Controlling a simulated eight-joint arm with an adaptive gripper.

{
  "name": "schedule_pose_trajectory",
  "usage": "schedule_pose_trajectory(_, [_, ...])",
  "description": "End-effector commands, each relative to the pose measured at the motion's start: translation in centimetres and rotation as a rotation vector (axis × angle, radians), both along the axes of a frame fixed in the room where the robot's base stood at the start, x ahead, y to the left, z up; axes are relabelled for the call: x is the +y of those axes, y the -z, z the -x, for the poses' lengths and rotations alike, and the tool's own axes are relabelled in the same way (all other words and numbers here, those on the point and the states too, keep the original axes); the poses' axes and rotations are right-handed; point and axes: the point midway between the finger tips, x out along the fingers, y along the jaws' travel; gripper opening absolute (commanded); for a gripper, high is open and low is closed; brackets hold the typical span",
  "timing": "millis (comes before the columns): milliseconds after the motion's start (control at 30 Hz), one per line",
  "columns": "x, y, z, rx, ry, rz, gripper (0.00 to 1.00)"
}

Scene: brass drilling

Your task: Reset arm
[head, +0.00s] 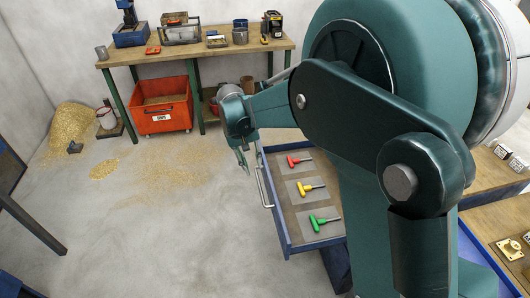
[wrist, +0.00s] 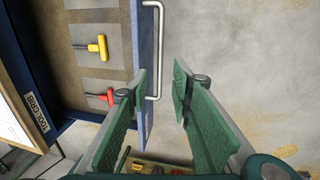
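My gripper (head: 242,158) hangs beside the left edge of an open drawer in the head view. In the wrist view my gripper (wrist: 163,98) has its two green pads well apart, with nothing held between them. The drawer's metal bar handle (wrist: 158,50) is just beyond the fingertips, apart from or close to the left finger; I cannot tell whether they touch. The drawer (head: 268,215) holds a red-handled tool (head: 293,161), a yellow-handled tool (head: 305,189) and a green-handled tool (head: 317,223), each on a grey patch. The wrist view shows the yellow and red ones.
A workbench (head: 125,57) with machines and containers stands at the back. An orange bin (head: 162,117) sits under it. A heap of brass shavings (head: 72,122) lies at the left. The floor left of the drawer is open, with scattered shavings. My arm hides much of the right.

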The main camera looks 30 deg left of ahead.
Motion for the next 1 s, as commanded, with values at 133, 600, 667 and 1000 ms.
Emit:
schedule_pose_trajectory(133, [0.0, 0.0, 0.0, 0.000, 0.000, 0.000, 0.23])
schedule_pose_trajectory(600, [-3.7, -2.6, -1.7, -0.009, 0.032, -0.026, 0.23])
schedule_pose_trajectory(667, [-4.9, -3.4, -2.2, -0.012, 0.042, -0.035, 0.23])
schedule_pose_trajectory(1000, [-13.3, -8.4, -4.7, -0.041, 0.113, -0.094, 0.23])
